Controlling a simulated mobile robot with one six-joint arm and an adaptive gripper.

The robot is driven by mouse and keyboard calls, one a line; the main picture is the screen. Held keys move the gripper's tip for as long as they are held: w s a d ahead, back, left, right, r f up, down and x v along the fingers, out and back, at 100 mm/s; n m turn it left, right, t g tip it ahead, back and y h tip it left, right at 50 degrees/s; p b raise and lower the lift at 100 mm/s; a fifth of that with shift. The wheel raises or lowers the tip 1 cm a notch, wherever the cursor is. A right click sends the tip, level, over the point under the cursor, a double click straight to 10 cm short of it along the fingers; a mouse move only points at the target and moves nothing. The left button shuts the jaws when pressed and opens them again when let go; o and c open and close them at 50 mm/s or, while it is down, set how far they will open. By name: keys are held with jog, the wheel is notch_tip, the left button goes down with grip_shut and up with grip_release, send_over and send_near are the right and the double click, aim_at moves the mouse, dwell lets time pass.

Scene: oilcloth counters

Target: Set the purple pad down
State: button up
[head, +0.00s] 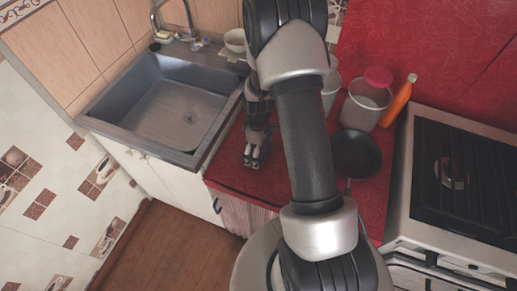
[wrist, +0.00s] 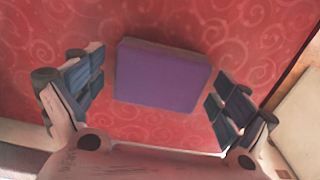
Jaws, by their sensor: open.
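The purple pad (wrist: 162,78) is a flat rectangular block on the red patterned counter in the wrist view. My gripper (wrist: 152,98) is open, with one finger on each side of the pad and a visible gap between each finger and the pad. In the head view my gripper (head: 253,162) is low over the red counter (head: 226,170), near its front edge and just right of the sink.
The grey sink (head: 125,111) lies to the left. A dark pan (head: 356,154), a clear container (head: 361,108) with a red lid, and an orange bottle (head: 397,100) stand to the right on the counter. The stove (head: 423,190) is at the far right.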

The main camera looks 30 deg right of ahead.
notch_tip(320, 180, up, 21)
jog(key=a+m+t+p, duration=0.1)
jog(key=a+p, duration=0.2)
jog(key=p, duration=0.1)
jog(key=s+a+r+m+t, duration=0.1)
jog(key=s+a+r+m, duration=0.2)
jog(key=s+r, duration=0.5)
jog(key=s+a+r+m+t, duration=0.2)
jog(key=s+a+r, duration=0.4)
jog(key=s+r, duration=0.3)
jog(key=s+m, duration=0.1)
jog(key=s, duration=0.1)
jog(key=shift+s+a+r+m+t, duration=0.25)
jog(key=shift+s+a+m+t, duration=0.05)
jog(key=shift+s, duration=0.1)
